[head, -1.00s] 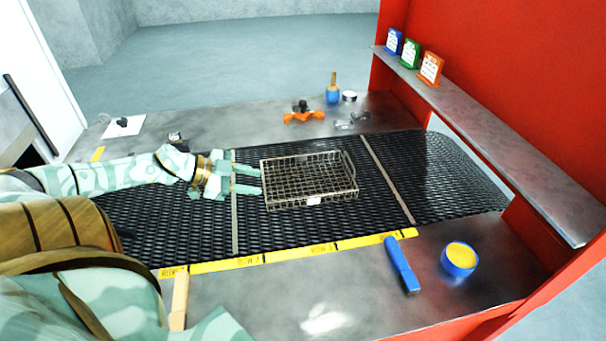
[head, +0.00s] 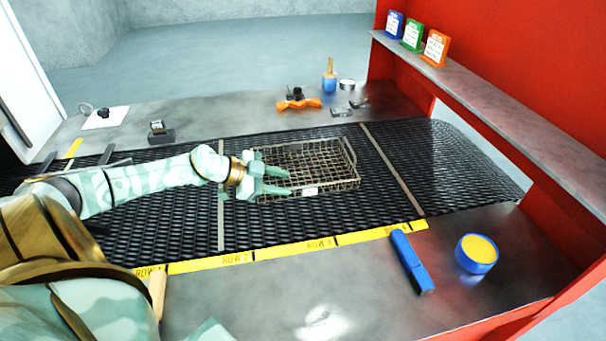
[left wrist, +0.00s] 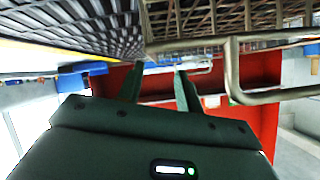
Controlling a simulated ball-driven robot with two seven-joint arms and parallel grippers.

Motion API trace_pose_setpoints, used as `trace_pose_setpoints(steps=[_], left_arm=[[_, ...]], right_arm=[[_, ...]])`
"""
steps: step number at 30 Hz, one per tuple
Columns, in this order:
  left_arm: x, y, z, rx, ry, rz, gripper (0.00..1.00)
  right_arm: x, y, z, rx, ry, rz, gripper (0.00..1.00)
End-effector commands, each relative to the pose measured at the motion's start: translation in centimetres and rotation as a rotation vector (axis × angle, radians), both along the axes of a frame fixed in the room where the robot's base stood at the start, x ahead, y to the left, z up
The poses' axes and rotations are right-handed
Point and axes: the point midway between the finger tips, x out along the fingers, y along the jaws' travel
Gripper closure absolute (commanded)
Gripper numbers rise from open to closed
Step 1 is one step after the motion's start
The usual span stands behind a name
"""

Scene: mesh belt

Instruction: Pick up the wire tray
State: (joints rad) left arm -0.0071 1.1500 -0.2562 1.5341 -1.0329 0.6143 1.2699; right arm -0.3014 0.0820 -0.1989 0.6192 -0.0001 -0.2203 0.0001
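The wire tray (head: 335,155) is a shallow metal mesh basket with a pale label on its near side. It sits on the black mesh belt (head: 385,205), between two crosswise strips. My left gripper (head: 289,181) is at the tray's left end, and its fingers overlap the tray there in the head view. The two fingers are apart, with nothing seen between them. In the left wrist view the open fingers (left wrist: 159,70) point toward the tray's mesh (left wrist: 190,18), and a bent metal bar, seemingly a tray handle, is to their right. Contact cannot be told. My right gripper is not in view.
A blue block (head: 410,261) and a blue-and-yellow round tub (head: 476,253) are on the near ledge. An orange clamp-like item (head: 298,104) and a blue bottle (head: 329,82) stand on the far ledge. A red wall with a shelf (head: 480,95) bounds the right.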

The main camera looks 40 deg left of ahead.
Motion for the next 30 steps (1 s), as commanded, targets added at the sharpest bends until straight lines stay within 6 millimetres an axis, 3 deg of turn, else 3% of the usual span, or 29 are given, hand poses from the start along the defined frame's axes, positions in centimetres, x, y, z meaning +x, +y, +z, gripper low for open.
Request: trace_pose_setpoints(steps=[13, 21, 25, 30], left_arm=[[3.6, -3.4, -2.3, -0.001, -0.002, 0.000, 0.64], [3.9, -3.6, -2.4, 0.001, 0.000, 0.000, 0.64], [3.9, -3.6, -2.4, 0.001, 0.000, 0.000, 0.98], [3.9, -3.6, -2.4, 0.002, 0.000, -0.001, 1.00]], right_arm=[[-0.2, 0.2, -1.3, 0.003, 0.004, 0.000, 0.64], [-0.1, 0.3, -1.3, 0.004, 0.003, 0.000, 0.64], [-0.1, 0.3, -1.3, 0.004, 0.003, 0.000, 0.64], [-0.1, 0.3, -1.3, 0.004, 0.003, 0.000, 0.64]])
